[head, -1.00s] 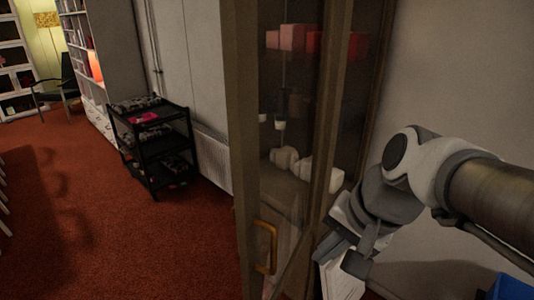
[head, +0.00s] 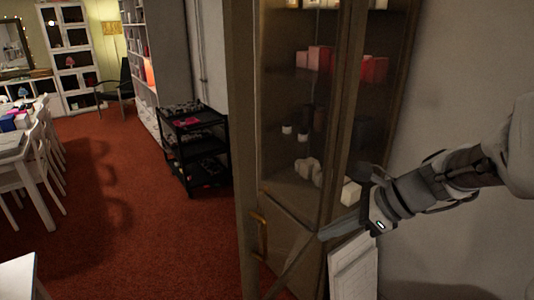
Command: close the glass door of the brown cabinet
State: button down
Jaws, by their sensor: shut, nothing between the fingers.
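The brown cabinet (head: 242,120) stands upright right of centre in the head view. Its glass door (head: 285,160) has a brown frame and an orange-brown handle (head: 261,237) low on the left. Shelves with red and white items show through the glass. How far the door stands open I cannot tell from this angle. My gripper (head: 328,231) is shut and empty, pointing left at the cabinet's lower right. It is right of the handle and overlaps the brown framing in the picture; contact is unclear.
A white panel-like object (head: 352,268) stands below my gripper. A black shelf cart (head: 190,150) stands left of the cabinet. White chairs and a table (head: 35,165) are at the far left. Red carpet (head: 140,230) between them is clear.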

jog(key=w+a+f+m, duration=0.1)
jog(key=w+a+f, duration=0.4)
jog(key=a+f, duration=0.2)
jog(key=shift+a, duration=1.15)
